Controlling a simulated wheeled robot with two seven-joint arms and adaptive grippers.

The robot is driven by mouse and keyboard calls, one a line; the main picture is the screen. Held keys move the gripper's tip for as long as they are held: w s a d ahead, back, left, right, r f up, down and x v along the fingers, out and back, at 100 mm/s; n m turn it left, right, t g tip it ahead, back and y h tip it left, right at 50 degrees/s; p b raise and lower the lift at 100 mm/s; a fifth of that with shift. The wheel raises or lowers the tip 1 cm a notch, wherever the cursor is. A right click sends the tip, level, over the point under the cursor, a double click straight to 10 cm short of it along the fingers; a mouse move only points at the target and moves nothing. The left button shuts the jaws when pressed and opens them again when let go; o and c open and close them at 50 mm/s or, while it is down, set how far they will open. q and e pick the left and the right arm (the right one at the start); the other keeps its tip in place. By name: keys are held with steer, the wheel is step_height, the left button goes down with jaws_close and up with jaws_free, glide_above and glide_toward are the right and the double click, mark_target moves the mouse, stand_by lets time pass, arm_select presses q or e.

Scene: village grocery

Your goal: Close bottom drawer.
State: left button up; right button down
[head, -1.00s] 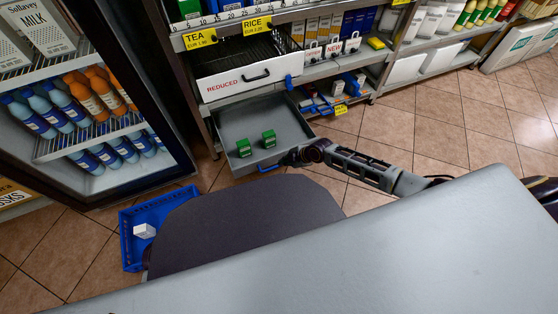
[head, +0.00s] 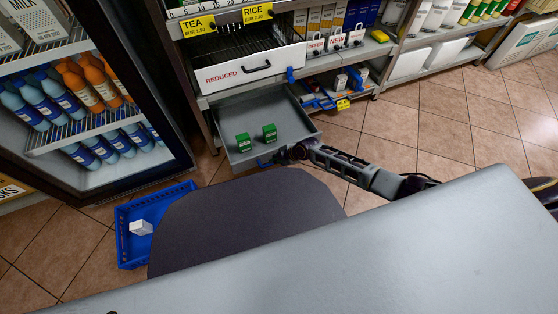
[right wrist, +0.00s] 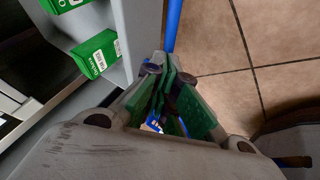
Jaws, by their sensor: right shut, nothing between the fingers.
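The bottom drawer (head: 225,112) is grey and stands pulled out under the shelf in the head view. Two small green boxes (head: 243,143) (head: 269,132) stand inside it. My right gripper (head: 283,157) is at the drawer's front panel, by its blue handle (head: 264,163). In the right wrist view the gripper (right wrist: 166,72) is shut and empty, with its fingertips beside the drawer front and close to the blue handle (right wrist: 173,22). I cannot tell whether they touch. A green box (right wrist: 97,54) shows inside the drawer there. My left gripper is not in view.
Above is a white drawer marked REDUCED (head: 250,68) with a black handle. A fridge with bottles (head: 90,90) stands at the left. A blue crate (head: 124,245) with a white box lies on the floor. A grey counter (head: 400,250) fills the foreground. Tiled floor is clear at the right.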

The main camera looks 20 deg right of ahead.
mark_target(266, 155)
steer(key=shift+w+a+f+b, duration=0.15)
steer(key=shift+w+b, duration=0.25)
steer(key=shift+w, duration=0.3)
steer(key=shift+w+a+f+b, duration=0.2)
steer(key=shift+w+b, duration=0.2)
steer(key=shift+w, duration=0.35)
steer(key=shift+w+a+f+b, duration=0.15)
steer(key=shift+w+b, duration=0.25)
steer(key=shift+w, duration=0.4)
